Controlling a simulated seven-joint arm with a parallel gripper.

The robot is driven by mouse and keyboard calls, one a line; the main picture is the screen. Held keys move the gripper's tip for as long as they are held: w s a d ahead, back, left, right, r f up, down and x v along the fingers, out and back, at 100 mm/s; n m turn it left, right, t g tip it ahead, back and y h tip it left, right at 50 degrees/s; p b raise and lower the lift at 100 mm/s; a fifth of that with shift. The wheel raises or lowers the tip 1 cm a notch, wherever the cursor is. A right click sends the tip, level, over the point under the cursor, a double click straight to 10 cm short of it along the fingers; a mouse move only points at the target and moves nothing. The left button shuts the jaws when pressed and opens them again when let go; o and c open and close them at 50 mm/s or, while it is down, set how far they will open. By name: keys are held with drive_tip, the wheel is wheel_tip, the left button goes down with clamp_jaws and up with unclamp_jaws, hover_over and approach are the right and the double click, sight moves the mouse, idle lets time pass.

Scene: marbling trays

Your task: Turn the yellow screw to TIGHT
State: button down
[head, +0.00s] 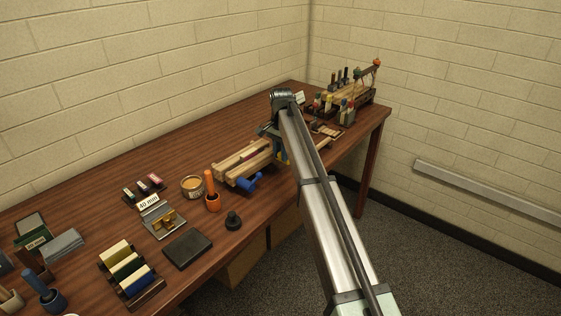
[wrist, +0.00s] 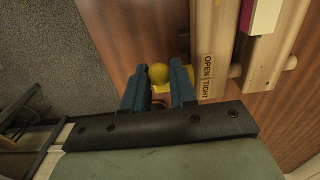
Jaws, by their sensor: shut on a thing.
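The yellow screw (wrist: 159,73) shows in the wrist view as a round yellow knob, with more yellow behind it against a wooden press beam. My gripper (wrist: 157,88) has its two blue-grey fingers on either side of the screw and is shut on it. A label (wrist: 206,77) reading OPEN and TIGHT is on the beam beside it; I cannot tell which word the screw points to. In the head view the wooden press (head: 237,165) lies near the table's front edge. My arm hides most of the screw there.
A blue screw (head: 249,182) sticks out of the press's front. An orange pot (head: 212,202) with an orange handle, a tin (head: 192,187) and a dark knob (head: 233,220) stand to the left. A wooden rack (head: 350,95) with several tools stands at the far right end.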

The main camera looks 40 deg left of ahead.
drive_tip(key=c, duration=1.2)
unclamp_jaws()
drive_tip(key=shift+w, duration=0.2)
drive_tip(key=shift+s+f, duration=0.15)
drive_tip(key=shift+s, duration=0.15)
clamp_jaws()
drive_tip(key=shift+w+r, duration=0.35)
drive_tip(key=shift+w, duration=0.25)
drive_tip(key=shift+w+r, duration=0.15)
drive_tip(key=shift+w, duration=0.25)
